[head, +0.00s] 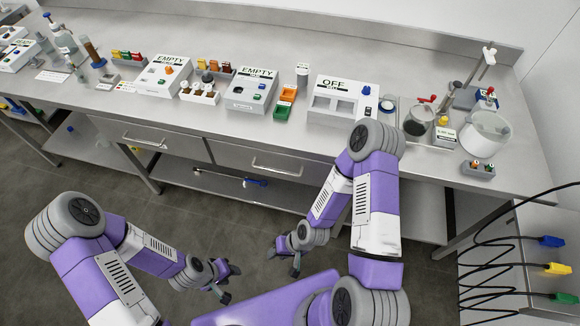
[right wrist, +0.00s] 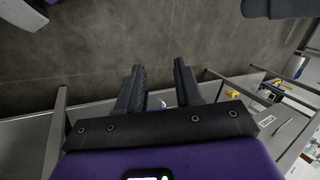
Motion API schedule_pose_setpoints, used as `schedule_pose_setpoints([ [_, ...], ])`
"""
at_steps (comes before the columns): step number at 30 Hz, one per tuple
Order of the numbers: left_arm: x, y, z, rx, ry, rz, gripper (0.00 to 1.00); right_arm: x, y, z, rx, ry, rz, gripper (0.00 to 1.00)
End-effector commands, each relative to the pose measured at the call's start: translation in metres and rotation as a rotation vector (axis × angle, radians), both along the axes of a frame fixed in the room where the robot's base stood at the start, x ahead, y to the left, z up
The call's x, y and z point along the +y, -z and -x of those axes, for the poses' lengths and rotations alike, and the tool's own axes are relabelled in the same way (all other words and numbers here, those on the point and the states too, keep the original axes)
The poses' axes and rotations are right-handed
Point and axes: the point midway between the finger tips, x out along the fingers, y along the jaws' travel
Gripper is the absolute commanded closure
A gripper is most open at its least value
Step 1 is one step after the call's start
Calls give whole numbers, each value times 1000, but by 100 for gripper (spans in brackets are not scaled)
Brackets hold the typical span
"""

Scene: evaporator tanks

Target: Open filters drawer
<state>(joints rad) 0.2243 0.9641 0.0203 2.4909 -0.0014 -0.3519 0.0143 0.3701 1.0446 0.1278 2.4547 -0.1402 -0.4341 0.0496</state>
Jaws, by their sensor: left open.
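Two closed drawers sit under the front edge of the steel bench. The left drawer front (head: 172,133) has a bar handle (head: 143,142). The right drawer front (head: 232,153) has a similar handle (head: 276,169). I cannot read a label telling which one holds filters. My left gripper (head: 231,282) is open and empty, low over the floor in front of the bench. My right gripper (head: 284,260) is also low in front of the bench, below the right drawer and apart from it. In the right wrist view its fingers (right wrist: 159,82) are spread with nothing gripped.
The bench top (head: 330,65) carries several devices, including a white box marked OFF (head: 343,95), two marked EMPTY, racks and a glass vessel (head: 487,133). A lower shelf (head: 210,180) runs beneath. Black cables (head: 478,262) hang at the right. Floor before the bench is clear.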

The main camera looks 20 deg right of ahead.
Motion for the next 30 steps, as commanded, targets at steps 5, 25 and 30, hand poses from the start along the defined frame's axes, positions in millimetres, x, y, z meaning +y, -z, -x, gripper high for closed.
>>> schedule_pose_setpoints([
  [5,1,43,1,2,-1,-1,57,34,33,-48,-190,178,-276,65],
  [25,0,110,0,0,-1,0,57,-104,-40,-203,-1001,912,-767,65],
  [30,0,112,0,0,-1,0,57,-99,-44,-228,-1001,911,-767,65],
])
